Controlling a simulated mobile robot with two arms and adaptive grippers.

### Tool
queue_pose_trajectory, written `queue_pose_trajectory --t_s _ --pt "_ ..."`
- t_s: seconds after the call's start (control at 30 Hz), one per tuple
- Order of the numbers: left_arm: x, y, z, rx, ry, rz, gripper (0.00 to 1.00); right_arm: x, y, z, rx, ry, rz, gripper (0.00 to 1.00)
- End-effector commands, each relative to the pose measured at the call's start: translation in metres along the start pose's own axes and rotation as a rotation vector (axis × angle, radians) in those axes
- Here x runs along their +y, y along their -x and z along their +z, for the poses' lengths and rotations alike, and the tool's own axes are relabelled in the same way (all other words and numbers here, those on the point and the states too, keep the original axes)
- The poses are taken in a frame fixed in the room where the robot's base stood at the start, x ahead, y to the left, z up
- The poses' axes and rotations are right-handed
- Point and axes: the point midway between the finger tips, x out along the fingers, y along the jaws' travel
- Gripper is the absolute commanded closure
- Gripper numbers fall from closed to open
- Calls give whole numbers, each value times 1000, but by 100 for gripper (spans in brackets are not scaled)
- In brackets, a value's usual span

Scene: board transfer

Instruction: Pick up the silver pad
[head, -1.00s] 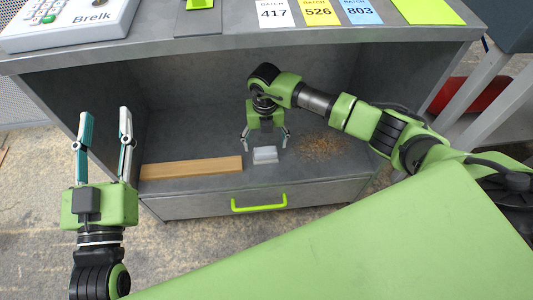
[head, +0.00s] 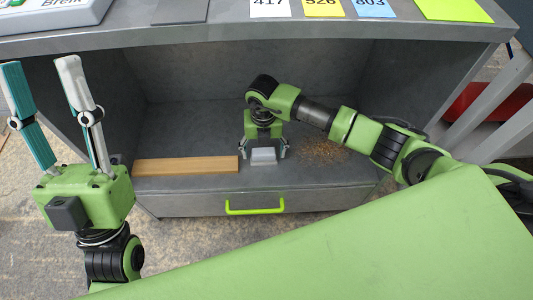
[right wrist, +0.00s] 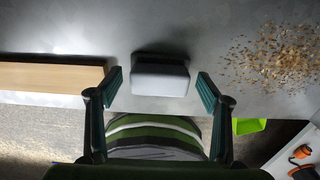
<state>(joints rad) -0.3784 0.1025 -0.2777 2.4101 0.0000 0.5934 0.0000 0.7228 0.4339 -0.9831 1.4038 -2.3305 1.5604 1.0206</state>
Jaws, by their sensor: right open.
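The silver pad (head: 263,157) is a small pale grey block on the cabinet's lower shelf, near its front edge. It also shows in the right wrist view (right wrist: 160,78). My right gripper (head: 263,152) is open, with one finger on each side of the pad. In the right wrist view a gap shows between the pad and each fingertip (right wrist: 159,90). My left gripper (head: 39,90) is open and empty, raised outside the cabinet at the left.
A wooden plank (head: 186,166) lies on the shelf just left of the pad. Brown crumbs (head: 319,150) are scattered to its right. A drawer with a green handle (head: 254,205) is below. The cabinet top (head: 225,35) overhangs the shelf.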

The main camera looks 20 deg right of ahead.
Motion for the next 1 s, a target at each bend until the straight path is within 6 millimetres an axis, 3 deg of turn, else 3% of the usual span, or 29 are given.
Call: queue_pose_trajectory --t_s 0.3,0.47,0.87,1.0 --pt "0 0 -5 21 1 1 60 1 -1 -1 0 0 0 31" --pt "0 0 -5 21 1 1 60 1 -1 -1 0 0 0 71" --pt "0 -1 -4 16 0 1 60 1 1 -1 0 0 0 71" --pt "0 -2 6 -30 -1 -1 60 1 7 0 -1 0 0 71"
